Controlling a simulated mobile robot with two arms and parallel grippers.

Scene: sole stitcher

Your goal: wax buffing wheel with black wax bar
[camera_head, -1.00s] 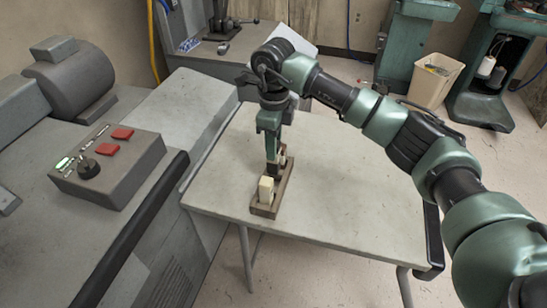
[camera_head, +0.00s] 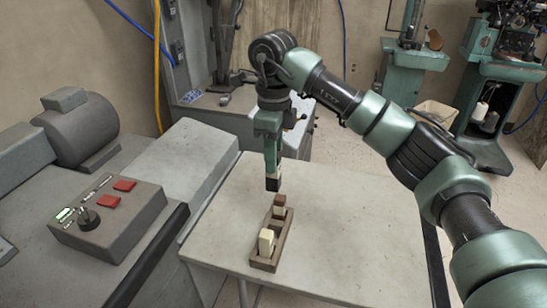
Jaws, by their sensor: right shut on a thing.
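My right gripper (camera_head: 272,176) points down above the table, shut on the black wax bar (camera_head: 273,185). The bar's dark lower end shows below the fingers, and its upper part is hidden between them. The bar hangs above a small brown wooden holder (camera_head: 283,240), apart from it. A cream bar (camera_head: 266,241) and a reddish-brown bar (camera_head: 279,205) stand in the holder. A grey machine with a rounded motor housing (camera_head: 85,130) is at the left; I cannot make out the buffing wheel. My left gripper is not in view.
A control box (camera_head: 108,222) with red buttons and a black knob sits on the left bench. The pale table (camera_head: 340,240) is mostly clear around the holder. Green machines (camera_head: 412,75) and a beige bin (camera_head: 437,112) stand behind.

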